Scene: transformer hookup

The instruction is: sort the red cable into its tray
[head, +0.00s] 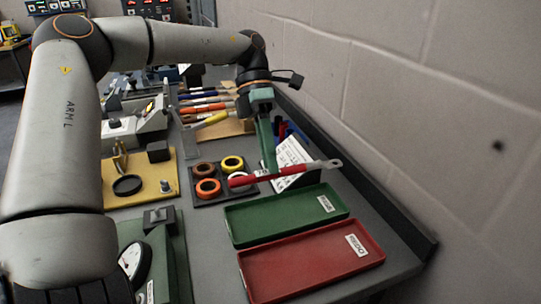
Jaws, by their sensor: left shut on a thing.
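The red cable (300,170) is a short straight length with a metal lug at its right end. My left gripper (270,172) is shut on it near its middle and holds it up, beyond the back edge of the green tray. The red tray (262,288) is at the front right of the bench, with a white label at its right end. It looks empty. The green tray (240,236) lies just behind it, also labelled and empty. My right gripper is not in view.
A dark holder with several tape rolls (207,188) sits left of the cable. Several coloured tools (205,107) lie farther back. A block wall (420,90) bounds the right side. A dial gauge (135,262) stands front left.

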